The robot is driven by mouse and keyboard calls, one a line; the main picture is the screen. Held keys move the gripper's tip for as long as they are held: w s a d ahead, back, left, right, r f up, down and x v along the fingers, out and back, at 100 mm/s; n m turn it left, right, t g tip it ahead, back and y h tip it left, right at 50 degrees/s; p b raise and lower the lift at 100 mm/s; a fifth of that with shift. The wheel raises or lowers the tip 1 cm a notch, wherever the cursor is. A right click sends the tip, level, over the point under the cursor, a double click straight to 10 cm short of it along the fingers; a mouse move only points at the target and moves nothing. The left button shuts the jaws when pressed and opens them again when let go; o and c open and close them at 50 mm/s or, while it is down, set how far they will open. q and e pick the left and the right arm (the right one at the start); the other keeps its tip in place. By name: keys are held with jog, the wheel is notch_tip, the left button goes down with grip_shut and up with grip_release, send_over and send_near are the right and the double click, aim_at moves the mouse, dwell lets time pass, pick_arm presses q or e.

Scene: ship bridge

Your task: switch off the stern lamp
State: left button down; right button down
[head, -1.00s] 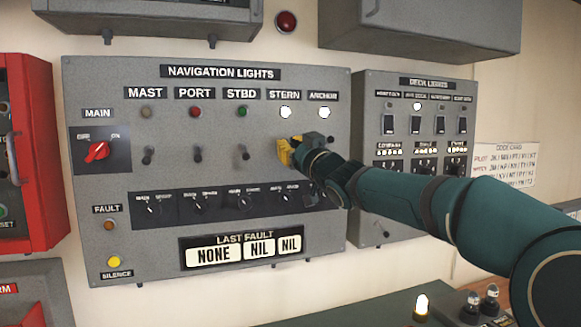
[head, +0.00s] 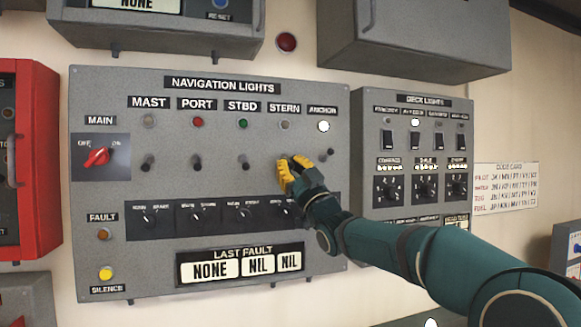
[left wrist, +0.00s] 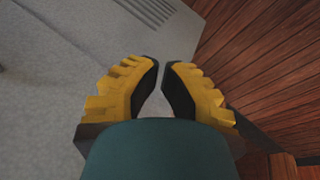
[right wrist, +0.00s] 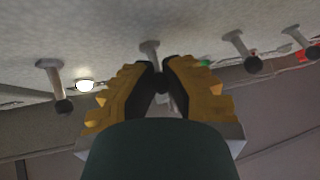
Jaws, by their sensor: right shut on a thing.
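The stern lamp (head: 285,124) on the navigation lights panel (head: 100,190) is grey and unlit under the STERN label. The stern toggle (right wrist: 150,48) stands between the fingers of my right gripper (right wrist: 161,72) in the right wrist view. In the head view my right gripper (head: 292,165) is shut on this toggle and hides most of it. My left gripper (left wrist: 161,65) shows only in the left wrist view, with its fingertips close together and nothing visible between them.
The anchor lamp (head: 323,126) glows white, with its toggle (head: 323,155) just right of my right gripper. The starboard toggle (head: 244,161) is to the left. A row of small rotary switches (head: 198,214) lies below. The deck lights panel (head: 372,225) stands to the right.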

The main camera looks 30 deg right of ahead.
dwell(0.4)
jog(key=c, duration=0.9)
grip_release()
jog(key=v, duration=1.2)
